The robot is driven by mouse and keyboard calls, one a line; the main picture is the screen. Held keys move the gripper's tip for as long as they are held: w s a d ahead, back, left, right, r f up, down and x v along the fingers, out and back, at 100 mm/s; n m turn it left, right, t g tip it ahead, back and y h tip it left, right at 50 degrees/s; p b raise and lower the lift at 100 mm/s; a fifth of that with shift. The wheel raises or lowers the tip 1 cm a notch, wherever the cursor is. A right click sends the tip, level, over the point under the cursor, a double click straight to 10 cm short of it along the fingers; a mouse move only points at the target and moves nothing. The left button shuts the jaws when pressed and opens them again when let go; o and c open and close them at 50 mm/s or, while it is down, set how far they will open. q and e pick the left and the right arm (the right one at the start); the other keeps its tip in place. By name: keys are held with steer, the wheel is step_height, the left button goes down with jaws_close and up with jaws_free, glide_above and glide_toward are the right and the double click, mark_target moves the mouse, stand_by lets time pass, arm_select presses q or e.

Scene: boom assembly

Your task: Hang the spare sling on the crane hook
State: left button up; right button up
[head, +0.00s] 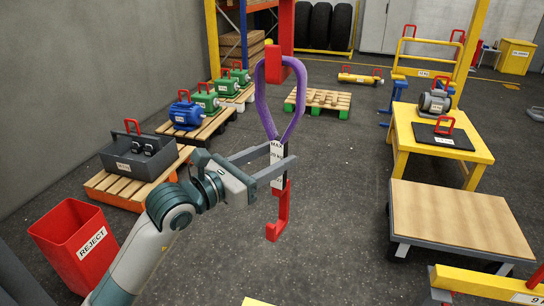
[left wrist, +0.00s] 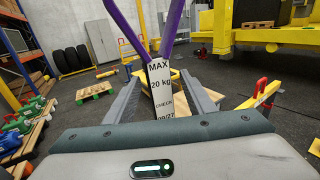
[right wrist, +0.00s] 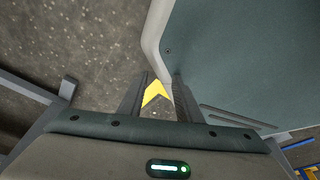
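The purple sling (head: 261,101) hangs as a loop, its upper end at the upper red hook (head: 286,35). I cannot tell whether its top rests in that hook. Its strands meet above a white "MAX 20 kg" tag (head: 277,152), also clear in the left wrist view (left wrist: 161,88). A lower red hook (head: 282,208) hangs beneath the tag. My left gripper (head: 282,152) has its fingers on both sides of the tag, with visible gaps; it is open. My right gripper (right wrist: 158,82) is open and empty beside a teal panel, and out of the head view.
A wood-topped cart (head: 455,215) and a yellow table (head: 475,153) stand right. A red reject bin (head: 75,240) and a grey toolbox (head: 137,165) on a pallet are left. An empty pallet (head: 320,99) lies farther back. The middle floor is clear.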

arm_select(q)
steer(key=shift+s+a, duration=0.25)
steer(key=shift+a, duration=0.1)
steer(key=shift+s+a+b, duration=0.25)
steer(key=shift+a+b, duration=0.05)
steer(key=b+v, duration=0.3)
steer(key=v, duration=1.2)
steer(key=shift+s+a, duration=0.25)
steer(key=shift+s, duration=0.05)
arm_select(e)
steer(key=w+a+r+t, duration=0.1)
steer(key=w+a, duration=0.1)
steer(key=w, duration=0.4)
steer(key=w+a+r+t+y, duration=0.1)
steer(key=w+a+r+t, duration=0.1)
steer(key=w, duration=0.4)
steer(key=shift+a, duration=0.4)
